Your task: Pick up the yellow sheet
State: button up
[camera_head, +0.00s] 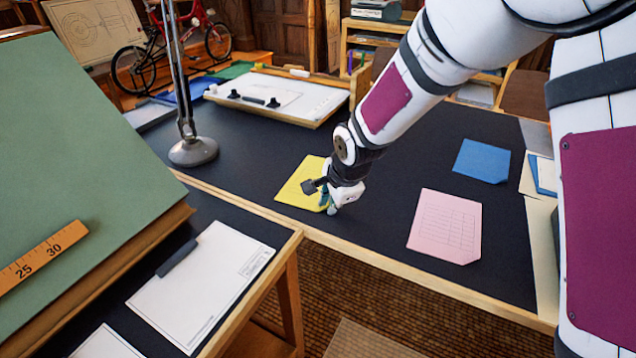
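The yellow sheet (297,187) lies on the dark top of the long table, near its front edge. My gripper (326,205) is down at the sheet's right side, pointing downward over or against its right edge. The gripper and wrist hide part of the sheet's right side. The fingertips are small and partly hidden, so I cannot tell whether they are open, shut or holding the sheet's edge.
A pink sheet (446,226) and a blue sheet (482,161) lie to the right on the long table (384,219). A lamp base (193,151) stands to the left. A white drawing board (290,97) lies behind. A green board (75,150) rises at the left.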

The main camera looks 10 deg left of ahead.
grip_shut()
jog(key=shift+r, duration=0.15)
